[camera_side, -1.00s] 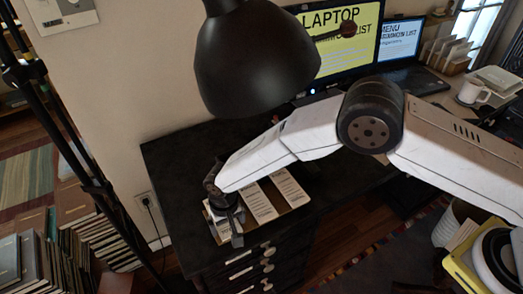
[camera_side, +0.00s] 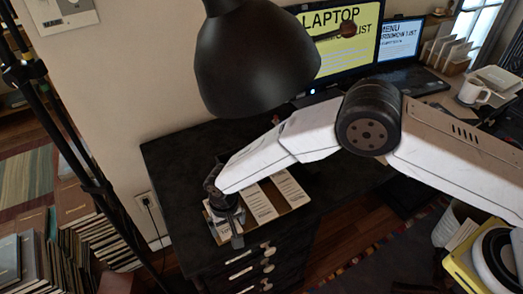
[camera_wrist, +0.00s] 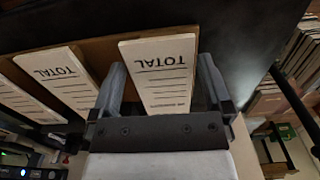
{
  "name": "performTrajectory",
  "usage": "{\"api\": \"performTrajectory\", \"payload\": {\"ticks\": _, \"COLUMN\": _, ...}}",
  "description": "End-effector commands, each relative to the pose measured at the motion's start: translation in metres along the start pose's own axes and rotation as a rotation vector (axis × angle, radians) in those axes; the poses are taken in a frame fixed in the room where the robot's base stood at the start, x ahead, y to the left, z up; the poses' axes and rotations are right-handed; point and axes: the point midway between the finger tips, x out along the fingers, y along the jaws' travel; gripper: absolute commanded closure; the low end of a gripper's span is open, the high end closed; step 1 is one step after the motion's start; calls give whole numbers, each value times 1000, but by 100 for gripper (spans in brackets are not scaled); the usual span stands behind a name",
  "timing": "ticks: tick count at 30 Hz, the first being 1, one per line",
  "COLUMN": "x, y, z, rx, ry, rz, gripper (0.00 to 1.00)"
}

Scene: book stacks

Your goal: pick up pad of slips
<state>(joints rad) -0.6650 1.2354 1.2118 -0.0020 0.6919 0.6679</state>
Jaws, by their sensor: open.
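Three white pads of slips lie in a row on a brown board (camera_side: 297,206) on the dark desk. In the wrist view, the nearest pad (camera_wrist: 160,75), printed "TOTAL", lies between the two fingers of my gripper (camera_wrist: 163,85). The fingers stand apart on either side of it, and a gap shows on each side. The middle pad (camera_wrist: 65,80) and the outer pad (camera_wrist: 25,102) lie to the left. In the side view, my gripper (camera_side: 234,232) is over the left pad and hides most of it; the middle pad (camera_side: 260,205) and the outer pad (camera_side: 290,188) are clear.
A black lamp shade (camera_side: 255,60) hangs above the desk (camera_side: 180,160), close to my arm. Monitors (camera_side: 345,45) stand at the back. Drawers with handles (camera_side: 240,257) are below the front edge. Books (camera_side: 60,250) are stacked on the floor at left.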

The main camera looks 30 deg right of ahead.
Motion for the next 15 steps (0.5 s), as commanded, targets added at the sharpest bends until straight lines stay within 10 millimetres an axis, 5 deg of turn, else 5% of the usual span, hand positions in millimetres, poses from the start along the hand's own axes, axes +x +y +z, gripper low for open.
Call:
{"api": "performTrajectory", "payload": {"ticks": 4, "x": 0, "y": 0, "z": 0, "rx": 0, "ry": 0, "rz": 0, "gripper": 3}}
{"api": "performTrajectory", "payload": {"ticks": 10, "x": 0, "y": 0, "z": 0, "rx": 0, "ry": 0, "rz": 0, "gripper": 67}}
{"api": "performTrajectory", "payload": {"ticks": 15, "x": 0, "y": 0, "z": 0, "rx": 0, "ry": 0, "rz": 0, "gripper": 68}}
